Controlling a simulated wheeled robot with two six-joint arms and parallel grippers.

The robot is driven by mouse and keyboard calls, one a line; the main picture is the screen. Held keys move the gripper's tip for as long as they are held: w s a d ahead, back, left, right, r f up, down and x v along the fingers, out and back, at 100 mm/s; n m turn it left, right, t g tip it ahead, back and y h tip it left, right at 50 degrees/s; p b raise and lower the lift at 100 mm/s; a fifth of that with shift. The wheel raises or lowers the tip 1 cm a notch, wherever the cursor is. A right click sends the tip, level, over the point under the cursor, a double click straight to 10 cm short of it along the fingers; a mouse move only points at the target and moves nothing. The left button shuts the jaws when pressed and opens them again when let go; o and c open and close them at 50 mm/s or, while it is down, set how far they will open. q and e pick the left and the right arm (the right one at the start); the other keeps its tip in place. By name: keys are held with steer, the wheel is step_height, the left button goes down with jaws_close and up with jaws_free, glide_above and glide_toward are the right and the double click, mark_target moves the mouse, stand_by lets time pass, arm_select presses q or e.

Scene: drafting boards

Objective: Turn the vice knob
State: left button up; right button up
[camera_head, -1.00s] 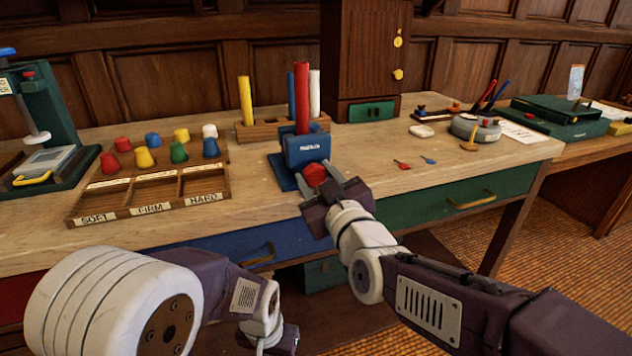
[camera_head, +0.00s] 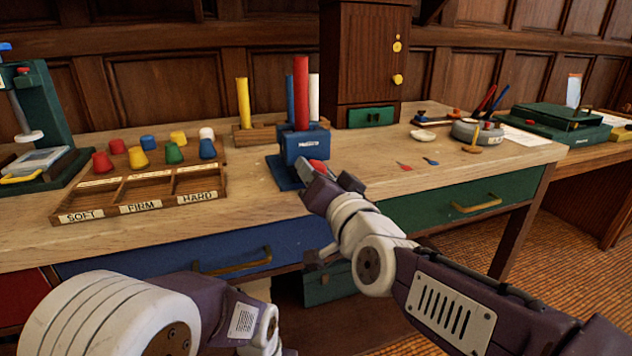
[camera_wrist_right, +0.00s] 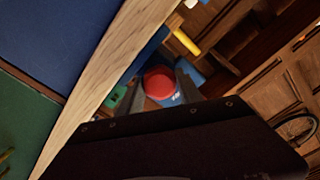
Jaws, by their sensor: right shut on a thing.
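The blue vice (camera_head: 304,143) stands on the bench near its front edge, with a red rod (camera_head: 301,92) upright in it. Its red knob (camera_head: 319,166) faces the front and is partly hidden by my right gripper (camera_head: 334,173). In the right wrist view the round red knob (camera_wrist_right: 160,82) sits between the two fingers of my right gripper (camera_wrist_right: 163,85). The right gripper is shut on the knob. My left arm hangs low in front of the bench, and its gripper fingers are out of the picture.
A wooden tray (camera_head: 108,213) labelled SOFT, FIRM and HARD lies left of the vice, with several coloured caps behind it. A wooden rack (camera_head: 245,135) with rods and a cabinet (camera_head: 362,60) stand behind. Bench top right of the vice is mostly clear, with small tools.

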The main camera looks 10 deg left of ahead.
steer(key=m+b, duration=0.1)
steer(key=m, duration=0.1)
steer(key=m+b, duration=0.1)
steer(key=m, duration=0.1)
steer(key=shift+f+m, duration=0.2)
steer(key=shift+m, duration=0.1)
steer(key=m+b, duration=0.1)
steer(key=m, duration=0.3)
steer(key=shift+m+b, duration=0.3)
steer(key=m+b, duration=0.1)
steer(key=m, duration=0.3)
steer(key=shift+m+b, duration=0.5)
steer(key=shift+m, duration=2)
steer(key=o, duration=1.1)
